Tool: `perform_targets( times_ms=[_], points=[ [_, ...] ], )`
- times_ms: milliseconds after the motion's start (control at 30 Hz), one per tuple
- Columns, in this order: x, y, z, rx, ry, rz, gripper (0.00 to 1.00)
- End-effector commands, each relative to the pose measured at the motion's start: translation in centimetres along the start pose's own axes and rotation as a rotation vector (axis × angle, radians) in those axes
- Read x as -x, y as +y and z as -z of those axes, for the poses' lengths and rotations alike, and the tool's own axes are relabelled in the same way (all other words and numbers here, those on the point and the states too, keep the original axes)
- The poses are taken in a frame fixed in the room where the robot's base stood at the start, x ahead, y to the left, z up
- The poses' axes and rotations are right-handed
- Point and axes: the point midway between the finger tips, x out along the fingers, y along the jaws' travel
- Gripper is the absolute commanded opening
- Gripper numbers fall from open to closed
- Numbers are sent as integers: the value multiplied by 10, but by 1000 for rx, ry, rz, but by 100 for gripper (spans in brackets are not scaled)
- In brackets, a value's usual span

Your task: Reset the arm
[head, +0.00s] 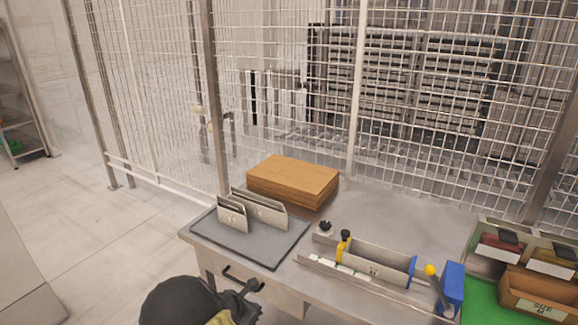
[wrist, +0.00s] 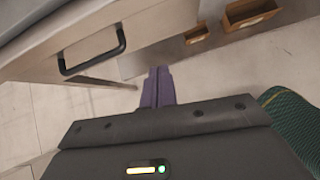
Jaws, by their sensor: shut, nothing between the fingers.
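My gripper (wrist: 158,73) shows in the wrist view as two purple fingers pressed together with nothing between them. It hangs in front of the workbench, beside a drawer with a black handle (wrist: 92,52), apart from it. The pale floor lies below the fingers. In the head view a dark rounded part of my arm (head: 180,300) is at the bottom edge, in front of the bench; the fingers cannot be made out there.
The bench holds a grey tray (head: 268,252) with upright plates, a brown stack (head: 293,182), a fixture with a grey bin (head: 375,264) and a green mat (head: 482,303) with boxes. Wire fencing (head: 440,120) stands behind. Open floor (head: 90,240) lies left. Small brown bins (wrist: 250,14) show in the wrist view.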

Motion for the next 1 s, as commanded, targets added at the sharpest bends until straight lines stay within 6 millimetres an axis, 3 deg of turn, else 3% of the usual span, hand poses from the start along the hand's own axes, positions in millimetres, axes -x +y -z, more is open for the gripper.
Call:
perform_targets(
  times_ms=[200,500,767,1000],
  points=[
    [10,-72,-60,-492,139,148,0],
    [52,-176,-116,-1238,280,361,0],
    [104,-255,-143,-1851,329,520,0],
    [151,-312,-146,-2344,316,634,0]
  ],
)
